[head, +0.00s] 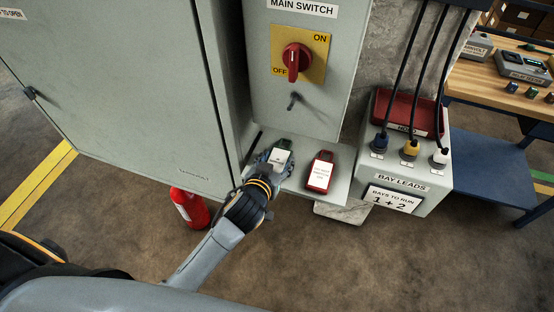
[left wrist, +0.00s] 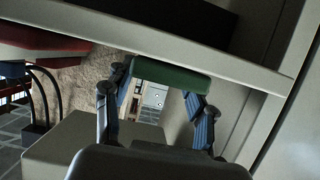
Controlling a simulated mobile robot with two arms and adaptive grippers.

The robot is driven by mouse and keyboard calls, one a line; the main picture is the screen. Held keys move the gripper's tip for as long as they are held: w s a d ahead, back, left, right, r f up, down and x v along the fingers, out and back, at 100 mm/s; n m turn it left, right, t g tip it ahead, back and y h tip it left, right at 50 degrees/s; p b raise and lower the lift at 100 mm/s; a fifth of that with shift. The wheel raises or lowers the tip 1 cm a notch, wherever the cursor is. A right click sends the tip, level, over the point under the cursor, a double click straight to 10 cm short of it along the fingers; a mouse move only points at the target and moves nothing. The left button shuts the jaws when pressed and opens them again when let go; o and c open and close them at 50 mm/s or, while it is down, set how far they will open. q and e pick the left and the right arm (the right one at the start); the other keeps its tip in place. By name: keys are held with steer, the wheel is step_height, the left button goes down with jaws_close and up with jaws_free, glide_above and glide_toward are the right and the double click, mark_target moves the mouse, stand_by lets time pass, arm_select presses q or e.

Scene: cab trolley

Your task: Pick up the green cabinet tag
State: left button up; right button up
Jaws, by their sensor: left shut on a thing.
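The green cabinet tag (head: 284,144) has a white label and is at the left part of the grey ledge under the main switch box. My left gripper (head: 273,164) is shut on it, with its fingers covering the tag's near part. In the left wrist view the green tag (left wrist: 172,77) spans between the tips of the two blue-padded fingers. I cannot tell whether the tag still touches the ledge. My right gripper is not in view.
A red tag (head: 321,172) with a white label lies right of the green one on the ledge (head: 339,187). The cabinet door (head: 120,95) stands at left. A red extinguisher (head: 190,208) stands below. The bay leads box (head: 432,184) is at right.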

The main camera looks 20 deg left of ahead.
mark_target(277, 164)
arm_select(q)
steer(key=r+p, duration=0.4)
steer(key=p, duration=0.1)
steer(key=shift+s+d+r, duration=0.15)
steer(key=shift+s+r, duration=0.2)
steer(key=shift+r, duration=0.05)
steer(key=s+d+r+p, duration=0.3)
steer(key=s+r+p, duration=0.4)
steer(key=s, duration=0.5)
steer(key=shift+s+d+r, duration=0.3)
steer(key=shift+s+r, duration=0.1)
steer(key=shift+r, duration=0.15)
